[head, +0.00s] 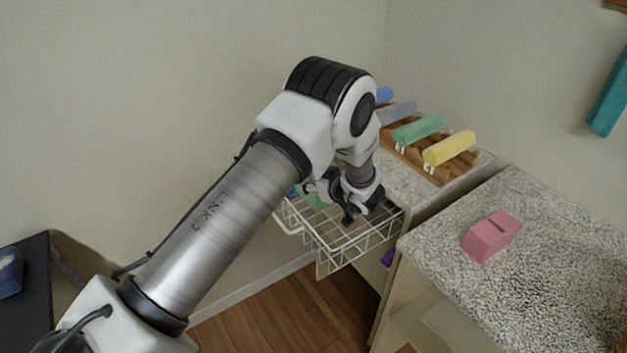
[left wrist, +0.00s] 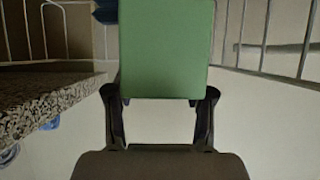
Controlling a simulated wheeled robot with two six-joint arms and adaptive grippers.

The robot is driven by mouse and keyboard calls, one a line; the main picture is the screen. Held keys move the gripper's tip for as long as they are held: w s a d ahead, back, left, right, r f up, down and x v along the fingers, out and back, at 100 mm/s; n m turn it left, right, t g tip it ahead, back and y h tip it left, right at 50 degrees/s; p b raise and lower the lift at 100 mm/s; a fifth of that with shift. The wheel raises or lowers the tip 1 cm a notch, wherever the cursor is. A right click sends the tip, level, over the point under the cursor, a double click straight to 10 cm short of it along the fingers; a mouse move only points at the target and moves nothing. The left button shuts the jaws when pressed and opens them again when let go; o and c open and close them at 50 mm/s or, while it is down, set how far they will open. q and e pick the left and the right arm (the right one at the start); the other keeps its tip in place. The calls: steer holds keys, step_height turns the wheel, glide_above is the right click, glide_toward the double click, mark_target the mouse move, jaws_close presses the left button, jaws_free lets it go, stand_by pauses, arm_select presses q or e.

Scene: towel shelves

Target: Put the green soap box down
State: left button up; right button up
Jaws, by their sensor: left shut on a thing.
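The green soap box (left wrist: 166,45) fills the upper middle of the left wrist view, between the fingers of my left gripper (left wrist: 160,98). In the head view my left gripper (head: 338,198) points down into the white wire basket (head: 288,226), shut on the box. Only a green patch of the box (head: 314,199) shows there, partly hidden by the gripper. I cannot tell whether the box touches the basket floor. My right gripper is in neither view.
A pink box (head: 491,236) sits on the speckled counter (head: 560,280) at the right. A wooden rack (head: 426,162) holds several rolled towels, including a yellow one (head: 449,148) and a green one (head: 419,128). Basket wires stand around my left gripper.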

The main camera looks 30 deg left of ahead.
arm_select(q)
steer(key=o, duration=1.2)
steer(key=shift+o, duration=0.2)
steer(key=shift+r, duration=0.15)
steer(key=v, duration=1.2)
steer(key=shift+r+p, duration=0.3)
steer(key=shift+r, duration=0.15)
